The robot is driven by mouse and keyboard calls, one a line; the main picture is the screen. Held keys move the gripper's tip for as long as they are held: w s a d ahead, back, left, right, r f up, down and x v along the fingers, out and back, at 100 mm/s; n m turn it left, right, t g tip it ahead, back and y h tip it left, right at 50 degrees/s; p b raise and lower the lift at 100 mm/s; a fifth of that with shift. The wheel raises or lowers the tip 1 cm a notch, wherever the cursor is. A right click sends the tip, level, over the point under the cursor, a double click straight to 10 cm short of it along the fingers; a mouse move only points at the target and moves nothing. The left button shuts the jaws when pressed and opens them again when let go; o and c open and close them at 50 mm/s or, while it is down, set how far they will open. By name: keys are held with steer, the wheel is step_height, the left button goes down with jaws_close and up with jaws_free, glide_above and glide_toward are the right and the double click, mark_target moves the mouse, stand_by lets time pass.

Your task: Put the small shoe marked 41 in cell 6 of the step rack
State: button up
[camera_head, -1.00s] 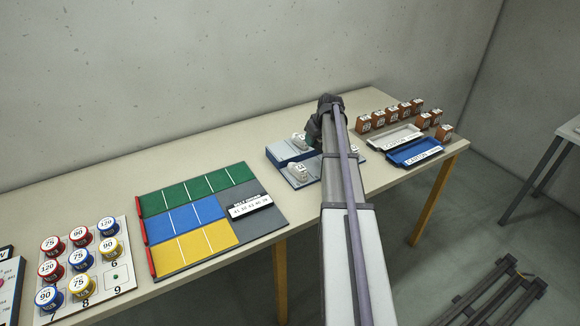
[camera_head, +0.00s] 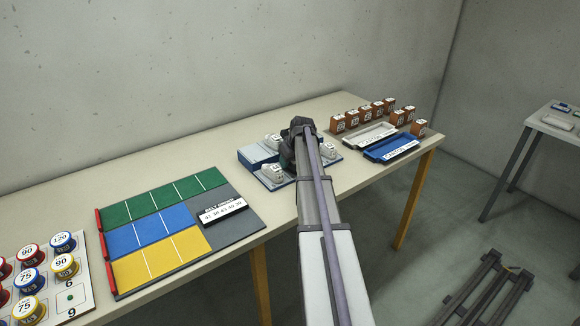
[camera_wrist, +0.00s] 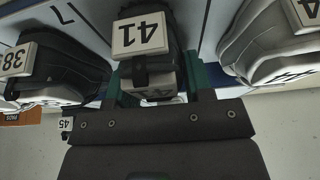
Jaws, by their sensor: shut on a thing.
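In the wrist view, the small dark shoe (camera_wrist: 160,55) with a white tag reading 41 sits between my gripper's green fingers. My gripper (camera_wrist: 155,85) is shut on it. In the head view, my gripper (camera_head: 290,153) is over the blue and white step rack (camera_head: 247,160), and the arm hides part of the rack and the held shoe. I cannot tell whether the shoe touches the rack. A dark shoe tagged 38 (camera_wrist: 60,75) is at its left in the wrist view. A pale grey shoe (camera_wrist: 262,45) is at its right.
Small white shoes (camera_head: 272,172) stand on the rack's visible steps. Right of it are a white carton tray (camera_head: 370,136), a blue carton tray (camera_head: 392,148) and several brown boxes (camera_head: 338,124). A coloured mat (camera_head: 235,226) lies at left, with bare tabletop between mat and rack.

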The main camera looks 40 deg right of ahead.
steer(key=o, duration=0.9)
steer(key=shift+o, duration=0.2)
steer(key=shift+r, duration=0.35)
steer(key=p+v, duration=1.1)
steer(key=v, duration=0.1)
steer(key=shift+f, duration=0.2)
